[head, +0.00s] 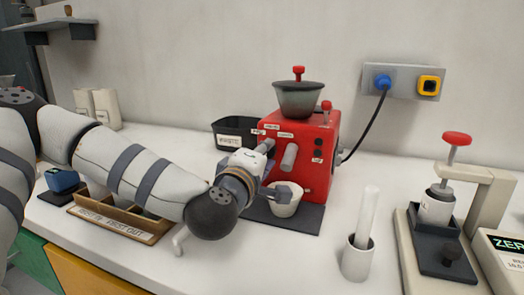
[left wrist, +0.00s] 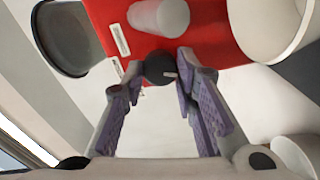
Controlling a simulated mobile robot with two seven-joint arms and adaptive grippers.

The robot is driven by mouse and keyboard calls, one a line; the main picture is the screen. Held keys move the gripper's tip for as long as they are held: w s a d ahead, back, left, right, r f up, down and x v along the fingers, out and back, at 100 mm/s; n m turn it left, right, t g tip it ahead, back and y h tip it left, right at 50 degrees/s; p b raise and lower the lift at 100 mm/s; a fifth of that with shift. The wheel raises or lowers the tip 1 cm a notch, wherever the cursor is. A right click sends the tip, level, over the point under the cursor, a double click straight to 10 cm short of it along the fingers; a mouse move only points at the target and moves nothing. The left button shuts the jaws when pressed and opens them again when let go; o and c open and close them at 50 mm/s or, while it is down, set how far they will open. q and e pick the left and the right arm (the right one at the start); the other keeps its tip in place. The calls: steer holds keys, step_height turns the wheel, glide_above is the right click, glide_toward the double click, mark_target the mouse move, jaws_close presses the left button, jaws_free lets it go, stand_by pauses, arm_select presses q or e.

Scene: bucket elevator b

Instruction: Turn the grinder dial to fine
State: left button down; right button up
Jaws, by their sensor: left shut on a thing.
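The red grinder (head: 321,150) stands on the counter, with a grey hopper (head: 298,98) on top and small white labels (head: 285,135) on its front. My left gripper (head: 264,150) is at the left part of this front and hides the dial in the head view. In the left wrist view, the black round dial (left wrist: 159,68) sits on the red front between the fingertips of my left gripper (left wrist: 166,77). The gripper is shut on it. A white mark on the dial shows, but the label it points to is unreadable. My right gripper is not in view.
A white cup (head: 287,200) stands on a dark mat below the grey spout (head: 289,157). A black bin (head: 236,130) is behind my gripper. A wooden tray (head: 110,222) lies left. A tube in a white holder (head: 357,258) and a press (head: 440,240) stand right.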

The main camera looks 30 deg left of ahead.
arm_select(q)
steer(key=shift+r+n+p, duration=0.2)
steer(key=shift+n+p, duration=0.25)
steer(key=shift+n, duration=1.75)
steer(key=c, duration=1.3)
jaws_free()
steer(key=shift+w+f, duration=0.1)
